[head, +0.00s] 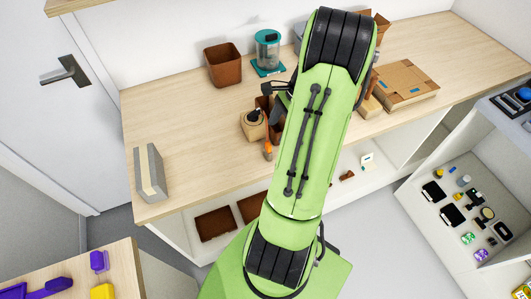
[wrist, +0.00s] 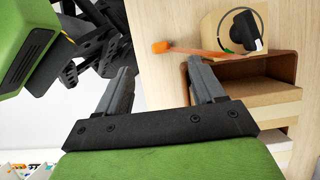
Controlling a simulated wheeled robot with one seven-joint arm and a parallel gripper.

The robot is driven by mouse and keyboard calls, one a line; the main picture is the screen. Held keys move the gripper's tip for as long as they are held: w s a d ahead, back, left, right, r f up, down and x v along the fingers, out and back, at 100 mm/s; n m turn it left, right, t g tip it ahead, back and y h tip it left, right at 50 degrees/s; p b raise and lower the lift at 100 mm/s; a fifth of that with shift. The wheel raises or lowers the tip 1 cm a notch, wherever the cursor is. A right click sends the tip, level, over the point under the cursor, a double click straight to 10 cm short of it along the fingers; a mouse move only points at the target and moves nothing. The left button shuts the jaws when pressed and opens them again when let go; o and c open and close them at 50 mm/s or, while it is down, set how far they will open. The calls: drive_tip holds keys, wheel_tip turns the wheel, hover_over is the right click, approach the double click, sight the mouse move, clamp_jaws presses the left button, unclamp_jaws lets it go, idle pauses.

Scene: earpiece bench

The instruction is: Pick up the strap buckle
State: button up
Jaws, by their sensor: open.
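I cannot pick out the strap buckle for sure in either view. Small dark pieces, among them a black frame-like piece (head: 502,231), lie on the white shelf at the right in the head view, too small to name. My gripper (wrist: 162,76) is open in the wrist view, with nothing between its fingers. An orange-tipped rod (wrist: 161,46) lies just beyond the fingertips. A tan box with a black-and-white knob (wrist: 240,30) stands to its right. In the head view my arm hides much of the bench's middle.
The wooden bench (head: 190,130) carries a brown pot (head: 223,65), a teal-lidded jar (head: 268,48), a flat cardboard box (head: 405,84) and a grey block (head: 151,173). A brown-edged holder (wrist: 250,70) is close to my right finger. The bench's left part is mostly clear.

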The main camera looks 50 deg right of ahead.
sight(269, 143)
drive_tip(key=b+x, duration=0.2)
drive_tip(key=x, duration=0.8)
drive_tip(key=shift+w+f, duration=0.1)
drive_tip(key=shift+w, duration=0.15)
drive_tip(key=shift+c, duration=0.5)
drive_tip(key=c, duration=1)
